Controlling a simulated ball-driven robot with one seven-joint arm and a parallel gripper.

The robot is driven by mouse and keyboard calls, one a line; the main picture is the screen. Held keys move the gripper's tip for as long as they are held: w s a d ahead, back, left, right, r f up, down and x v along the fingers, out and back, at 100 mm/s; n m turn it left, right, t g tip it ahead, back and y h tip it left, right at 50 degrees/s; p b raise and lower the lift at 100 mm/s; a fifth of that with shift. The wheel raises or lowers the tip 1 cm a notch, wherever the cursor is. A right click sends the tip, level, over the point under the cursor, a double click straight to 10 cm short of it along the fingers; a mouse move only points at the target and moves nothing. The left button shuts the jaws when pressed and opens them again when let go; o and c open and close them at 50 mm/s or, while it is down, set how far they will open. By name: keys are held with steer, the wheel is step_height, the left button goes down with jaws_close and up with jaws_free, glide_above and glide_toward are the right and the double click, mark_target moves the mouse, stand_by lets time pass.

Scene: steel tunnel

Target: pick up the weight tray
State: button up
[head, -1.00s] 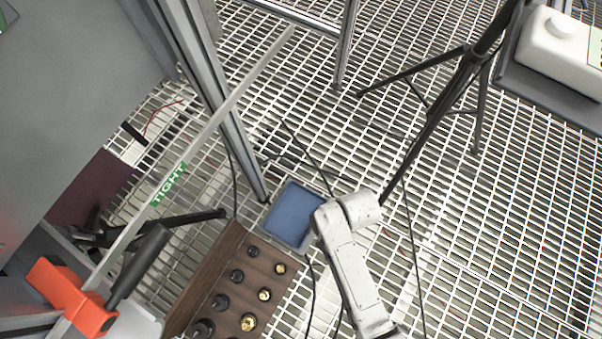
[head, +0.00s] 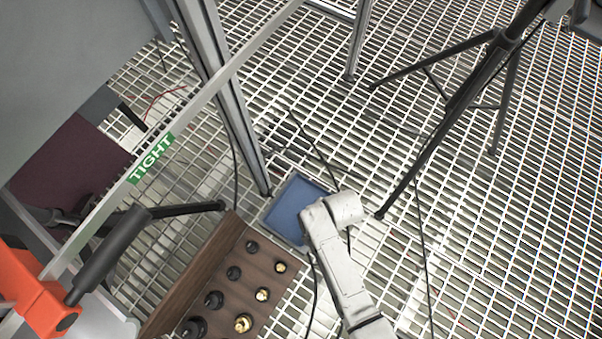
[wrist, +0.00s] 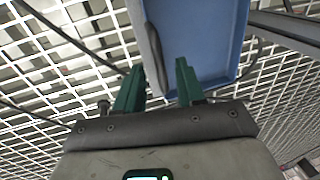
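A shallow blue tray (head: 293,207) with a grey rim lies low by the foot of a metal post in the head view. My pale arm covers its right side. It fills the upper middle of the wrist view (wrist: 205,35). My gripper (wrist: 158,82) has two green fingers spread apart at the tray's near edge. A dark grey strip along that edge shows between the fingers; I cannot tell whether they touch it. In the head view the fingers are hidden behind my arm. A wooden block (head: 222,285) with several black and brass weights stands just left of the tray.
A black tripod (head: 445,120) stands to the right, one foot near my arm. A metal post (head: 240,125) rises behind the tray. Thin cables (head: 313,150) cross the grating. An orange clamp (head: 35,300) is at lower left. Open grating lies at the right.

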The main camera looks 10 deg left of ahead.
steer(key=f, duration=0.1)
steer(key=f+b, duration=0.2)
steer(key=shift+w+a+f, duration=0.15)
steer(key=shift+a+f, duration=0.05)
steer(key=shift+a, duration=0.1)
jaws_close()
stand_by(1.2)
